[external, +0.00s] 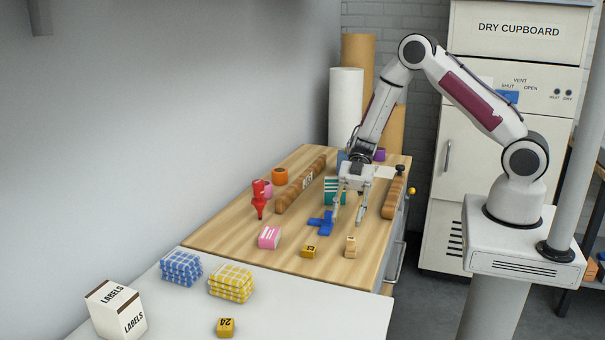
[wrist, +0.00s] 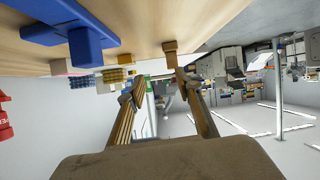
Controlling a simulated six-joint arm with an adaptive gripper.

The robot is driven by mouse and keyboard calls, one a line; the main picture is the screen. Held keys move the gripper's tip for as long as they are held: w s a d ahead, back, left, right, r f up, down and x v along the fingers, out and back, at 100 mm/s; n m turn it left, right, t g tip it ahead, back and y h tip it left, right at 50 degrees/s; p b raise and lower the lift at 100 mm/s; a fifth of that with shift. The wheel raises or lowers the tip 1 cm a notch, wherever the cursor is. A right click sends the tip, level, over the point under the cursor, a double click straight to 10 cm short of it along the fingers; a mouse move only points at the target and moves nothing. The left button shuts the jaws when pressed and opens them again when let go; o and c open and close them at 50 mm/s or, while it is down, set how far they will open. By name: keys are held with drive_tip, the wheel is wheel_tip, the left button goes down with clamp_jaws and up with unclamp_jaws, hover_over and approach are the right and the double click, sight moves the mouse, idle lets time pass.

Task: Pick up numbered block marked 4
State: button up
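A small yellow block (external: 309,252) with dark marks I cannot read sits near the bench's front edge. A small tan wooden piece (external: 350,246) stands to its right, in front of my gripper. Another yellow block (external: 226,327), its marking looking like two digits, lies on the white table. No clear single 4 is readable.
A pink block (external: 269,238), a red funnel-like item (external: 259,200) and a brown bar (external: 300,186) are to the left. Another brown bar (external: 394,196) is on the right. A teal striped block (external: 333,190) is behind my gripper. Folded cloths (external: 231,284) lie on the white table.

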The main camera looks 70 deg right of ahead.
sight(351, 242)
drive_tip(key=shift+s+f+g+y, duration=0.2)
drive_tip(key=shift+s+g, duration=0.2)
drive_tip(key=shift+s, duration=0.25)
drive_tip(key=shift+s+f+g+y, duration=0.1)
drive_tip(key=shift+s+f+g, duration=0.1)
drive_tip(key=shift+s+g, duration=0.3)
drive_tip(key=shift+x, duration=1.3)
drive_tip(key=shift+a, duration=0.1)
drive_tip(key=shift+t, duration=0.3)
drive_tip(key=shift+w+f+x, duration=0.1)
drive_tip(key=shift+x, duration=1.15)
drive_tip(key=shift+w+f+x, duration=0.1)
drive_tip(key=shift+w+x, duration=0.05)
drive_tip(key=shift+x, duration=1.15)
drive_tip(key=c, duration=0.8)
